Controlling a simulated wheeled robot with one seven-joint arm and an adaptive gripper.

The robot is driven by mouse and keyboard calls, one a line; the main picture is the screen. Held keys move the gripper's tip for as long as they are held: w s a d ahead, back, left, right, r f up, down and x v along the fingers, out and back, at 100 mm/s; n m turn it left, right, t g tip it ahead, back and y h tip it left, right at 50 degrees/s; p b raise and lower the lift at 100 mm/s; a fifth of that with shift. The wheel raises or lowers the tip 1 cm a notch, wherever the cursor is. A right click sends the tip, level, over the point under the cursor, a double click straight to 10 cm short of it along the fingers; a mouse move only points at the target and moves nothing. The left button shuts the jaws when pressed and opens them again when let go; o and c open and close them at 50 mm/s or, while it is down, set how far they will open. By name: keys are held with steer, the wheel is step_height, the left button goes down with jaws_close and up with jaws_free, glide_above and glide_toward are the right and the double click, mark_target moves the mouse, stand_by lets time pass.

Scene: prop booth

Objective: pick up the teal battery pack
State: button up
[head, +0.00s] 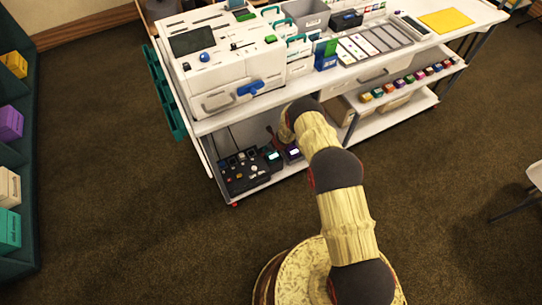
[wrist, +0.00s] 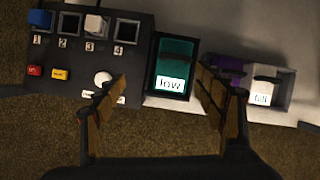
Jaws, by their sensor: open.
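The teal battery pack (wrist: 175,60) lies in a dark surround in the middle of the wrist view, with a lit white panel reading "low" on its near part. In the head view a small teal patch (head: 273,156) shows on the lower shelf, beside the black dock. My gripper (wrist: 158,88) is open and empty. Its fingers spread either side of the teal pack's near end, the right one close to its right edge and the left one over the dock. I cannot tell how far above the pack they are. In the head view my arm largely hides the gripper.
The black dock (wrist: 62,92) with numbered bays, red and yellow buttons and a white knob is at left. A purple item (wrist: 225,64) and a white unit reading "full" (wrist: 270,88) are at right. The white upper shelf (head: 212,124) overhangs. Carpet in front is open.

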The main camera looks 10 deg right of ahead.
mark_target(273, 156)
steer(key=shift+s+d+f+m+h, duration=0.1)
steer(key=shift+d+f+m+h, duration=0.05)
steer(key=shift+d+m, duration=0.3)
steer(key=shift+s+d+f+m+h, duration=0.1)
steer(key=shift+d+f+m+h, duration=0.1)
steer(key=shift+m, duration=0.35)
steer(key=shift+b+x, duration=0.7)
steer(key=shift+x, duration=0.55)
steer(key=w+f+b, duration=0.1)
steer(key=f+b, duration=0.2)
steer(key=shift+w+d, duration=0.15)
steer(key=shift+w, duration=0.25)
steer(key=shift+b+x, duration=0.7)
steer(key=shift+x, duration=0.2)
steer(key=shift+w+r, duration=0.1)
steer(key=shift+c, duration=0.2)
jaws_close()
